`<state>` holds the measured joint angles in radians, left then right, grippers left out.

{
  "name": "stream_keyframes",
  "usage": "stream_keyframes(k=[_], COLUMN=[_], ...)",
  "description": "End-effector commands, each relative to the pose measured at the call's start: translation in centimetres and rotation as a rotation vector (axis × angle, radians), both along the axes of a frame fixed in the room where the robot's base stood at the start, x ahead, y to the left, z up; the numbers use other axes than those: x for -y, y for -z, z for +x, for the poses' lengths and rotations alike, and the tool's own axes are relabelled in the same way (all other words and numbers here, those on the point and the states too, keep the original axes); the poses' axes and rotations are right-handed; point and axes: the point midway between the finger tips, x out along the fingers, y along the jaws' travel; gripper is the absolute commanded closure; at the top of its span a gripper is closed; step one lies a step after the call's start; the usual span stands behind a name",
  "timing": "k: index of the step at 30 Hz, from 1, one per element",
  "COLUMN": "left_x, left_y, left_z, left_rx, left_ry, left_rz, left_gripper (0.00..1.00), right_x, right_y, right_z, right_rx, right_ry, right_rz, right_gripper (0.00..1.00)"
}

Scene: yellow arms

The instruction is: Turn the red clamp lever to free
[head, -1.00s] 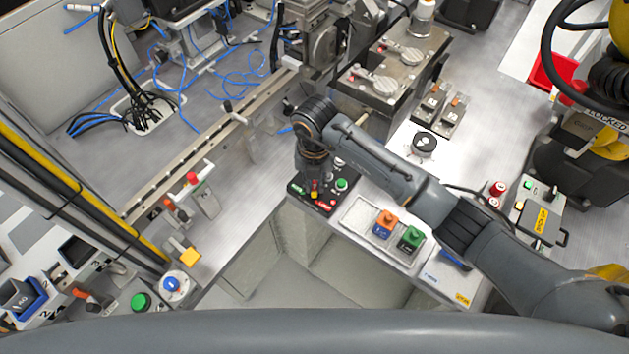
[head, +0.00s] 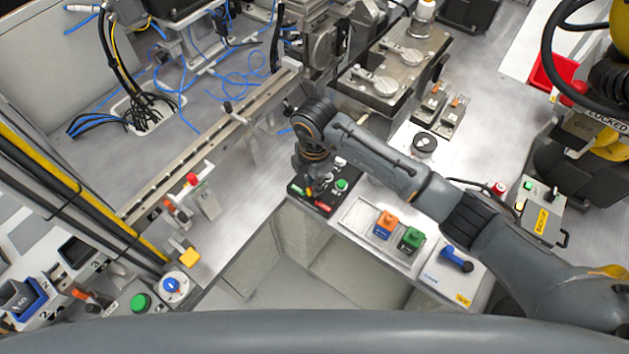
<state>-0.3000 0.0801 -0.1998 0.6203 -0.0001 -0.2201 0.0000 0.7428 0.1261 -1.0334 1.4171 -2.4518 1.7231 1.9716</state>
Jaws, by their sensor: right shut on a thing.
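My right gripper (head: 309,188) points down over a small black control panel (head: 327,213) at the table's front edge. It is shut on the red clamp lever, which the fingers and wrist almost wholly hide. Only a small yellow and orange-red bit shows between the fingertips. The panel has a green label (head: 296,189) on its left and a red label (head: 323,206) at its front. I cannot read the labels or tell the lever's exact angle. My left gripper is out of view.
A green button (head: 342,185) sits just right of the gripper. A rail with stops runs to the left.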

Motion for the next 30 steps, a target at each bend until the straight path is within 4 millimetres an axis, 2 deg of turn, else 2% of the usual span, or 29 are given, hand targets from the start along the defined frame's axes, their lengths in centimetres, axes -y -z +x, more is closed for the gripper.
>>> stream_keyframes(k=[6, 15, 30], left_x=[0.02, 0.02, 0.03], left_y=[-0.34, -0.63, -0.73], left_z=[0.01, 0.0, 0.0], left_rx=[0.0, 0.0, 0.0], left_ry=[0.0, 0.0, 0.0], left_rz=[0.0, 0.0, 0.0], left_gripper=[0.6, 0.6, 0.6], right_x=[0.01, 0.01, 0.03], right_y=[-0.16, -0.18, -0.16], right_z=[0.11, 0.13, 0.17], right_rx=[0.003, 0.004, 0.004], right_ry=[0.186, 0.363, 0.445], right_rz=[-0.001, 0.0, 0.0], right_gripper=[1.0, 1.0, 1.0])
